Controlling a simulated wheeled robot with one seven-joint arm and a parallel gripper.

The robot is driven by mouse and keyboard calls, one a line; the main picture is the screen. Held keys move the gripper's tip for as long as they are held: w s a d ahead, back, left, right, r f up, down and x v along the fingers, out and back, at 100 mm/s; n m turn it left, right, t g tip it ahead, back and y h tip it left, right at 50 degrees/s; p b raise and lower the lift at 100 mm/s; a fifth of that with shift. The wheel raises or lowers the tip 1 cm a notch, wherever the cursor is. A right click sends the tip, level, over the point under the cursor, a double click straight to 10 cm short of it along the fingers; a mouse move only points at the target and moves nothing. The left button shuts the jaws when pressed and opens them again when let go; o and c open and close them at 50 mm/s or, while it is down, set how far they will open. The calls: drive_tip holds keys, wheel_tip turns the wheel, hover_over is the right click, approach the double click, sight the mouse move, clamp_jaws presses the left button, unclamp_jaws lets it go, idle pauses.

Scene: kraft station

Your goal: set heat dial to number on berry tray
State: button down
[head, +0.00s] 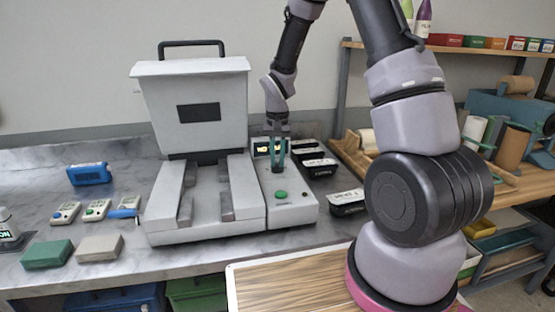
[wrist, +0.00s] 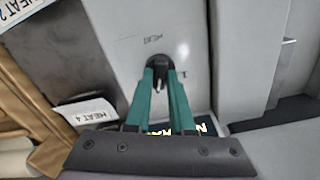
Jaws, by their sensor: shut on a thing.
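The heat dial (wrist: 157,62) is a small black knob on the grey panel of the sealing machine (head: 200,115), with the word HEAT printed by it. My gripper (wrist: 160,80) has its teal fingers shut on the knob. In the head view my gripper (head: 277,160) points down at the panel, and its fingers mostly hide the dial. Black trays with white labels stand right of the machine; the nearest tray (head: 348,209) is clear of it. In the wrist view one label (wrist: 88,112) reads HEAT 4, and another at top left seems to read HEAT 2. I cannot tell which is the berry tray.
A green button (head: 281,194) sits on the panel, in front of the dial. A lit display (head: 262,148) behind it starts with NO, partly hidden by my fingers. Small devices (head: 96,210) and a blue object (head: 89,174) lie left on the counter. A wooden board (head: 290,285) is in front.

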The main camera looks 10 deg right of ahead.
sight(278, 163)
drive_tip(key=n, duration=0.3)
drive_tip(key=shift+n, duration=2.2)
drive_tip(key=c, duration=0.8)
unclamp_jaws()
drive_tip(key=shift+r, duration=0.15)
wheel_tip(278, 163, up, 11)
drive_tip(key=shift+f, duration=0.2)
drive_tip(key=shift+r, duration=0.1)
